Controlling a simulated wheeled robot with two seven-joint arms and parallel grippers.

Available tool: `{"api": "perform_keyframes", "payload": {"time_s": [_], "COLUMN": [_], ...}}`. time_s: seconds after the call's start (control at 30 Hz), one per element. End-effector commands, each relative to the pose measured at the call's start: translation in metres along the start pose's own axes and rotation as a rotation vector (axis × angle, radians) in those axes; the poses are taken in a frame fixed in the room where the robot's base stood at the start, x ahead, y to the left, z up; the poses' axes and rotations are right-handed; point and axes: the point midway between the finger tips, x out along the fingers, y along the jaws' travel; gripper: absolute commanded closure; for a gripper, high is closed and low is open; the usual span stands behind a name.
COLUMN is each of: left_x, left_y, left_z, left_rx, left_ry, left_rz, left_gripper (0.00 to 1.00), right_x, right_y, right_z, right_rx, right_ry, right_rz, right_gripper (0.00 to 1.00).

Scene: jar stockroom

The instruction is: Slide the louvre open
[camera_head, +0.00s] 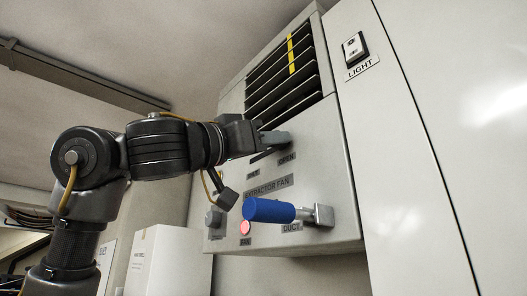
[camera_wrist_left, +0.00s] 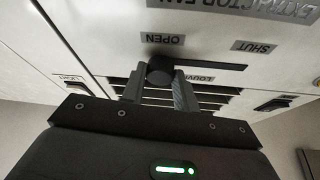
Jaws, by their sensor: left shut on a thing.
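The louvre (camera_head: 285,80) is a bank of dark slats with a yellow strip, high on the extractor fan's pale housing; dark gaps show between the slats. In the left wrist view its slider knob (camera_wrist_left: 160,68) is dark and sits at the end of a slot (camera_wrist_left: 215,66) by the OPEN label (camera_wrist_left: 162,39). The bare slot runs from it toward the SHUT label (camera_wrist_left: 254,46). My left gripper (camera_head: 280,139) is shut on the knob, one finger each side.
A blue-handled duct lever (camera_head: 268,210) sticks out below my left gripper, close to my wrist. A red fan button (camera_head: 245,227) is beside it. A light switch (camera_head: 354,47) is on the panel to the right. A white box (camera_head: 165,262) stands below left.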

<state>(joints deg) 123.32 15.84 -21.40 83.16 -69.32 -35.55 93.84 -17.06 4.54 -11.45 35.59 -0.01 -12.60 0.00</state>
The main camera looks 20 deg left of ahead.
Motion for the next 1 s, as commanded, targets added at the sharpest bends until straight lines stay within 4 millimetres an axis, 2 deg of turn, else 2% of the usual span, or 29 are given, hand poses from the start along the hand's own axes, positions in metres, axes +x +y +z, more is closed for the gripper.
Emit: {"api": "perform_keyframes", "payload": {"time_s": [0.13, 0.17, 0.3, 0.67, 0.77, 1.0], "left_x": [0.001, 0.001, 0.000, -0.005, -0.019, -0.068], "left_y": [0.001, 0.001, 0.001, 0.000, 0.001, 0.003], "left_z": [0.001, 0.001, 0.001, 0.003, 0.004, 0.006], "left_rx": [0.002, 0.002, 0.002, 0.002, 0.004, 0.004], "left_ry": [-0.002, -0.002, -0.002, -0.001, 0.001, 0.001], "left_rz": [0.004, 0.004, 0.003, 0.001, 0.000, 0.000], "left_gripper": [1.00, 0.68, 0.49, 0.48, 0.48, 0.48], "right_x": [0.000, 0.000, 0.000, 0.005, 0.017, 0.052], "right_y": [0.000, 0.000, 0.000, 0.001, 0.000, 0.000], "right_z": [0.000, 0.000, 0.001, 0.004, 0.005, 0.008], "right_rx": [0.000, 0.000, 0.000, 0.000, 0.000, 0.000], "right_ry": [0.000, 0.000, -0.001, -0.004, -0.004, -0.004], "right_rz": [0.000, 0.000, 0.000, 0.001, 0.001, 0.001], "right_gripper": [0.64, 0.64, 0.64, 0.64, 0.64, 0.64]}}
